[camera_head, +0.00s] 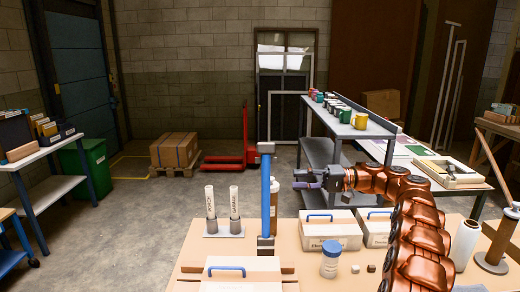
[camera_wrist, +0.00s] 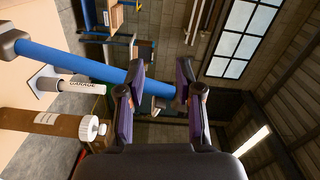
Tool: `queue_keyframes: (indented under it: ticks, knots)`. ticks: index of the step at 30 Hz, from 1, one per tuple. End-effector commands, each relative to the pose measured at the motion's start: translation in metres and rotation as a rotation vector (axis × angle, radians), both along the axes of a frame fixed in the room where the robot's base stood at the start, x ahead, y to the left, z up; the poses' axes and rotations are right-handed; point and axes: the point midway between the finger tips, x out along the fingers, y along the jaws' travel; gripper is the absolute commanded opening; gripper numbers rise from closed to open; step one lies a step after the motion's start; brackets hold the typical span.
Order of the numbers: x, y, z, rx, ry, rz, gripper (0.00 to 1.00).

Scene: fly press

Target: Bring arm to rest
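A blue bar (camera_head: 266,200) stands upright on the bench, with a grey block at its top and another at its foot. In the wrist view the blue bar (camera_wrist: 75,62) slants across from the left and runs to the fingers. My arm reaches in from the right, above the bench.
The bench (camera_head: 205,262) carries lidded boxes (camera_head: 331,230), labelled cylinders (camera_head: 234,203), a blue-capped jar (camera_head: 330,259) and a white roll (camera_head: 465,243). A shelf with mugs (camera_head: 345,115) stands behind my gripper. Open floor lies at the left, with a pallet box (camera_head: 174,150).

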Motion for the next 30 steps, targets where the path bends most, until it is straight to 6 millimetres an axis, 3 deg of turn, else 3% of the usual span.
queue_keyframes:
  ticks: [14, 23, 30]
  knots:
    - [-0.027, 0.035, 0.017, -0.077, 0.092, 0.018, 0.35]
    - [-0.081, 0.077, 0.02, -0.22, 0.19, 0.05, 0.35]
    - [-0.137, 0.1, 0.011, -0.369, 0.254, 0.072, 0.35]
